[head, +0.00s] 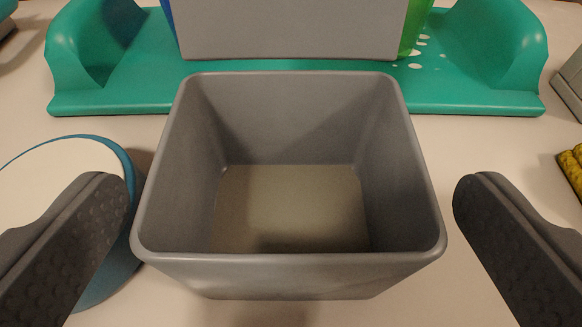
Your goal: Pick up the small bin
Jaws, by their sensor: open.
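The small bin (290,270) is a grey, open-topped square box in the middle of the head view. It stands upright and looks empty, with its inner floor showing. My gripper (290,205) is open, with one dark padded finger at the left of the bin and the other at the right. The bin lies between the two fingers in the picture. A gap shows between the right finger and the bin, and a smaller gap shows at the left. I cannot tell the height of the fingertips against the rim.
A teal holder (135,88) with raised ends stands just behind the bin, with a grey-faced block (290,30) on it. A round white item with a blue rim (118,165) sits close at the left, partly behind the left finger. A yellow textured thing (572,170) lies at the right edge.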

